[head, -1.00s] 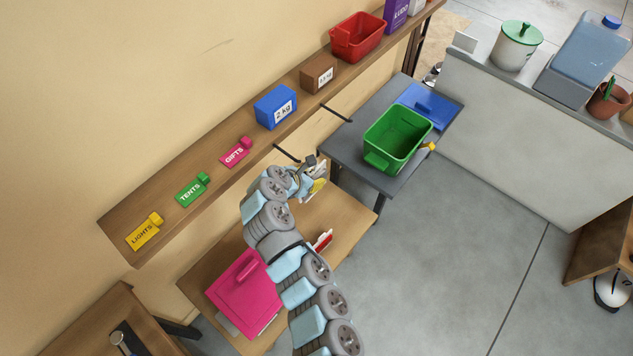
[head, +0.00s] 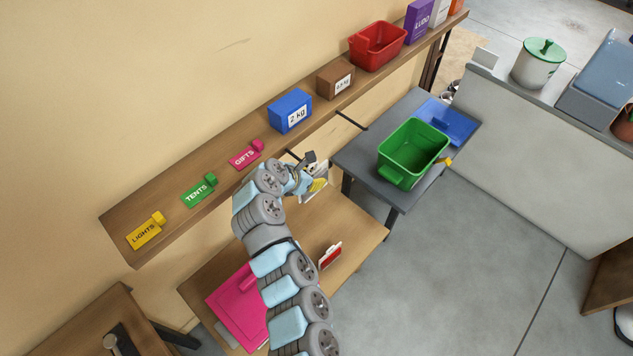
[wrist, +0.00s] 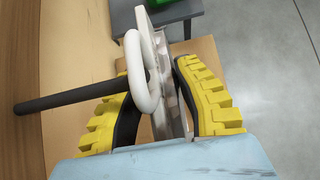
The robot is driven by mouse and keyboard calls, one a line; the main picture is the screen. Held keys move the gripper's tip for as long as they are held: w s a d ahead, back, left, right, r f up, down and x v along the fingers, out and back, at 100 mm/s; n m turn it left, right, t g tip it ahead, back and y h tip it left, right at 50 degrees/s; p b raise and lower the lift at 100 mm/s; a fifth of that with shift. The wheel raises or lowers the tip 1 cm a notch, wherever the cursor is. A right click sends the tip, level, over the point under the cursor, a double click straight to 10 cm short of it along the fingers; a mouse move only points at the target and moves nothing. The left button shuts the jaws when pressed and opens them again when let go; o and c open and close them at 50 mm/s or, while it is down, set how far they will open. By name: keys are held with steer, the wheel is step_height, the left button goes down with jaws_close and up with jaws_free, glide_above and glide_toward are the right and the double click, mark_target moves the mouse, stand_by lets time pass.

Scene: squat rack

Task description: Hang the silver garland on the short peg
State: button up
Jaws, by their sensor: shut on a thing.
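My gripper (wrist: 165,100) has yellow-padded fingers on either side of a flat, pale, silvery piece (wrist: 172,100), which I take to be the silver garland. A thick white loop (wrist: 140,70) stands at its near side. A dark peg (wrist: 70,96) runs from the left up to this loop. I cannot tell whether its tip is inside the loop or behind it. In the head view my gripper (head: 314,184) is just below this peg (head: 293,155), under the shelf, and partly hides it. A second dark peg (head: 350,120) is farther right and empty. I cannot tell which is shorter.
The wall shelf (head: 235,130) above holds a blue 2 kg box (head: 291,110), a brown box (head: 336,79) and a red bin (head: 377,45). Below is a wooden table (head: 345,225) with a red-and-white item (head: 330,256). A green bin (head: 412,152) stands on a grey table.

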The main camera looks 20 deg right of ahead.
steer(key=shift+w+a+f+b, duration=0.2)
steer(key=shift+w+a+b, duration=0.1)
steer(key=shift+w, duration=0.4)
steer(key=shift+w+a+f+b, duration=0.2)
steer(key=shift+w+a+b, duration=0.1)
steer(key=shift+w, duration=0.35)
steer(key=shift+f, duration=0.1)
steer(key=o, duration=1.1)
steer(key=shift+c, duration=0.2)
steer(key=v, duration=1.2)
